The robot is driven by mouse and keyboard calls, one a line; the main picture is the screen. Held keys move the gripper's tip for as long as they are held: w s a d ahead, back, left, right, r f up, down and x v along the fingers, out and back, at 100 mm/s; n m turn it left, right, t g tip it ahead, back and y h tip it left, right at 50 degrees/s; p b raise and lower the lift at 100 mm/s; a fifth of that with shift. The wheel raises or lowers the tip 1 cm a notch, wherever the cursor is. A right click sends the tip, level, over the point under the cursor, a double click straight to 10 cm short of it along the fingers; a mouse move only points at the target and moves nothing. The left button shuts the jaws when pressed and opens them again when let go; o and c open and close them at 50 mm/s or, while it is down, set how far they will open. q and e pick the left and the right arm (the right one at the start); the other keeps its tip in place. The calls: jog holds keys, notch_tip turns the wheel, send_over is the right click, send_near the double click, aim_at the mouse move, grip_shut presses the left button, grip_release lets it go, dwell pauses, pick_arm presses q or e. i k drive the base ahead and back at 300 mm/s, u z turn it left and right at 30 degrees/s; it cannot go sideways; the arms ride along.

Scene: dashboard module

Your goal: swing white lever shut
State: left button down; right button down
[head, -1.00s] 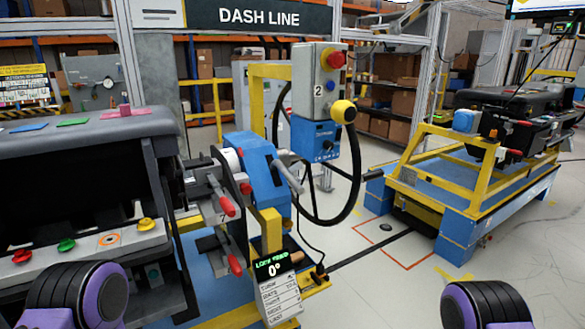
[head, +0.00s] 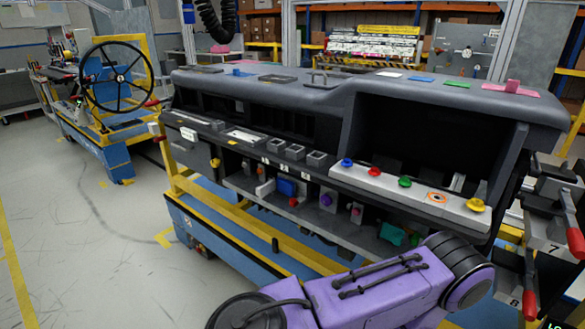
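The dark grey dashboard module (head: 345,92) spans the middle and right of the head view on a blue and yellow cart. I cannot pick out the white lever for certain. A small white piece (head: 189,133) sits on the dashboard's left end, and another small white part (head: 154,128) sticks out just left of it. Toggle clamps with red handles (head: 572,241) stand at the right edge, partly cut off. Neither gripper is in view; only purple links of my arm show at the bottom, covering the cart's lower right part.
A white strip (head: 400,192) with coloured knobs runs along the dashboard's front. The cart's yellow rail (head: 265,228) and blue base lie below. Another cart with a black steering wheel (head: 115,77) stands at the back left. The floor (head: 75,235) at the left is open.

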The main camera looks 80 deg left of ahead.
aim_at(264, 190)
jog(key=z, duration=1.8)
jog(key=k, duration=2.3)
jog(key=u, duration=2.65)
jog(key=k, duration=0.5)
jog(key=u, duration=0.45)
jog(key=i, duration=0.65)
